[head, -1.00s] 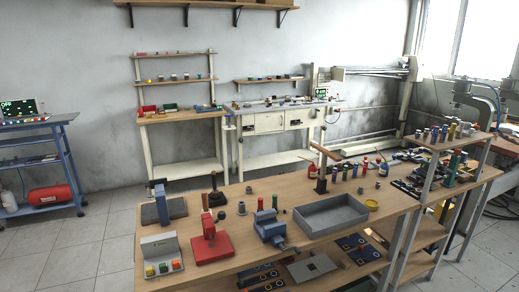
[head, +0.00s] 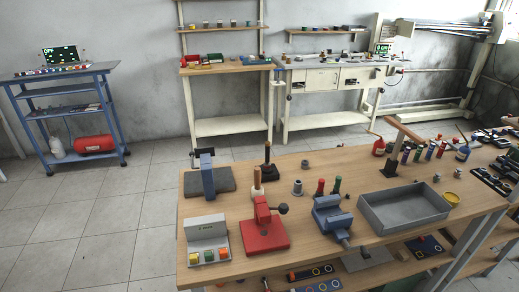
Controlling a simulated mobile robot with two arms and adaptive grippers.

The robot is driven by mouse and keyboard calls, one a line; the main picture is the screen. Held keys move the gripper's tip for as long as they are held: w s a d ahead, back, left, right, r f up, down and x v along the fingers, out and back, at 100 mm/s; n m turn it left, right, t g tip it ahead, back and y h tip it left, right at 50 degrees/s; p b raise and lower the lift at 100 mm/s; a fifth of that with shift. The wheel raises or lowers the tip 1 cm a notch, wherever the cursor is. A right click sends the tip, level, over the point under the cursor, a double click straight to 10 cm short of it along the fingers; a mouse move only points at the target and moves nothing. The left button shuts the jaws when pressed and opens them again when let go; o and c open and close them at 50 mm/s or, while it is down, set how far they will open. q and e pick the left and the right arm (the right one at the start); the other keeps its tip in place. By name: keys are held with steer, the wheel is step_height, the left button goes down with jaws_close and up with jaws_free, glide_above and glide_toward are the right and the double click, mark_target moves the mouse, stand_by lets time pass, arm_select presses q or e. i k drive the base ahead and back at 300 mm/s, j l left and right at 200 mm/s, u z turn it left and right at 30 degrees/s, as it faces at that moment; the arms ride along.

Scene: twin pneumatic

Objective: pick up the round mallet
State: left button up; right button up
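I cannot tell for certain which thing is the round mallet. A light wooden handle (head: 257,181) stands upright behind the red press on the wooden workbench (head: 300,240); its lower end is partly hidden by the press. Behind it, a dark block with a thin upright stem (head: 267,168) stands near the bench's back edge. Farther right, a tilted wooden bar (head: 404,129) sits on top of an upright post. Neither of my grippers is in view.
The bench also holds a red press (head: 268,232), a blue vise (head: 330,217), a grey tray (head: 405,208), a button box (head: 207,240) and a blue clamp-like tool (head: 207,178). A blue cart (head: 62,120) stands left. Open floor (head: 90,215) lies left of the bench.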

mark_target(257, 190)
steer(key=i+j+z, duration=0.15)
steer(key=j+z, duration=0.6)
steer(key=i+j+z, duration=0.1)
steer(key=j+z, duration=0.25)
